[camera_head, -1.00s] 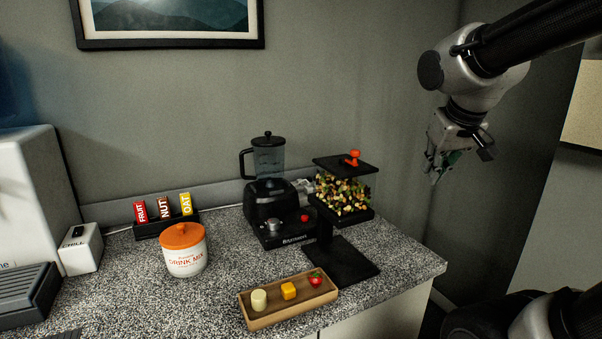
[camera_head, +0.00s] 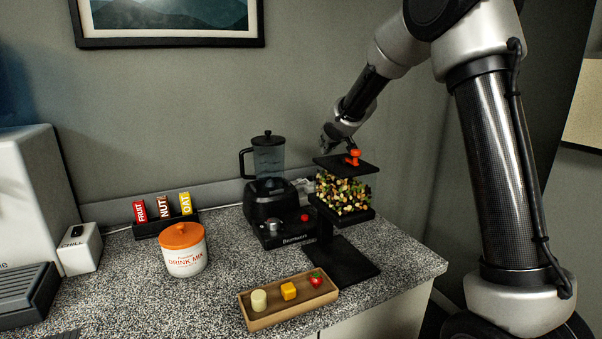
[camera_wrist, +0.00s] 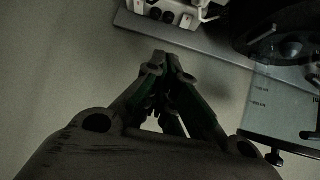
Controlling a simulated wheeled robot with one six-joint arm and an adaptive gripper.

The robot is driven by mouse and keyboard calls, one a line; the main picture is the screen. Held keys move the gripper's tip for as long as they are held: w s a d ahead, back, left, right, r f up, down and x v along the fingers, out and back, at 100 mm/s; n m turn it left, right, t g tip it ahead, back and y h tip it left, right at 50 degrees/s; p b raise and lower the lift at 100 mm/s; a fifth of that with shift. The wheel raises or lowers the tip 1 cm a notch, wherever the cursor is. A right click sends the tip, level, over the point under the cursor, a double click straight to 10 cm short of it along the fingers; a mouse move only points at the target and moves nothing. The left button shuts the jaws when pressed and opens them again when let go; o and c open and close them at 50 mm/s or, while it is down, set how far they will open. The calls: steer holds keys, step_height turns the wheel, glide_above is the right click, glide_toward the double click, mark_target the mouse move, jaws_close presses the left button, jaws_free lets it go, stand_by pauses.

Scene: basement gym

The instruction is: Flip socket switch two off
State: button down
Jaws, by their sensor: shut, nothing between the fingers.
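A white socket unit (camera_wrist: 187,19) with dark openings shows at the top edge of the wrist view, on the grey strip along the wall. Part of it is cut off, and I cannot tell which switch is number two or its position. In the head view the socket (camera_head: 303,186) is a small pale patch, mostly hidden between the blender and the dispenser. My gripper (camera_head: 327,142) is near the wall, above and behind the dispenser. In the wrist view my gripper (camera_wrist: 168,64) is shut and empty, its tips apart from the socket.
The blender (camera_head: 268,200) stands left of the socket; its jug (camera_wrist: 285,105) is close on the right in the wrist view. A dispenser with a black top (camera_head: 340,168) and orange knob stands in front. A wooden tray (camera_head: 255,315) and drink-mix jar (camera_head: 185,258) are farther forward.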

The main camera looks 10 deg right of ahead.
steer(key=w+a+f+y, duration=0.1)
steer(key=w+a+f, duration=0.2)
steer(key=a, duration=0.1)
steer(key=shift+w+f+n, duration=0.2)
steer(key=shift+w+n, duration=0.15)
steer(key=shift+n, duration=0.05)
glide_above(301, 181)
step_height(301, 181, down, 6)
steer(key=shift+w+f, duration=0.1)
steer(key=shift+f, duration=0.15)
step_height(301, 181, down, 2)
steer(key=shift+w+f, duration=0.1)
steer(key=shift+f, duration=0.65)
steer(key=shift+w+f, duration=0.25)
steer(key=shift+f, duration=0.1)
steer(key=shift+s, duration=0.15)
